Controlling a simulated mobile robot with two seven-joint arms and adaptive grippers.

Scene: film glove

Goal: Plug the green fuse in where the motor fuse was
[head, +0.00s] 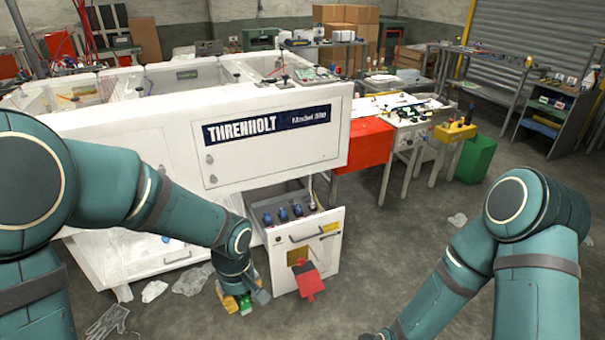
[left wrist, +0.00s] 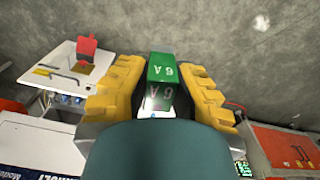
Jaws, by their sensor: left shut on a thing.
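The green fuse (left wrist: 162,68), marked 6 A, is held between the yellow fingers of my left gripper (left wrist: 160,88). In the head view my left gripper (head: 238,303) hangs low, left of the open white drawer unit (head: 330,257), with the green fuse (head: 246,309) showing at its tip. The fuse is apart from the unit. Blue round parts (head: 282,214) stand in a row inside the unit; the motor fuse's place cannot be made out.
A red part (head: 308,281) sticks out from the unit's front below a yellow plate (head: 299,253). The white machine (head: 225,160) overhangs the unit. Crumpled plastic and a glove (head: 107,322) lie on the floor at left.

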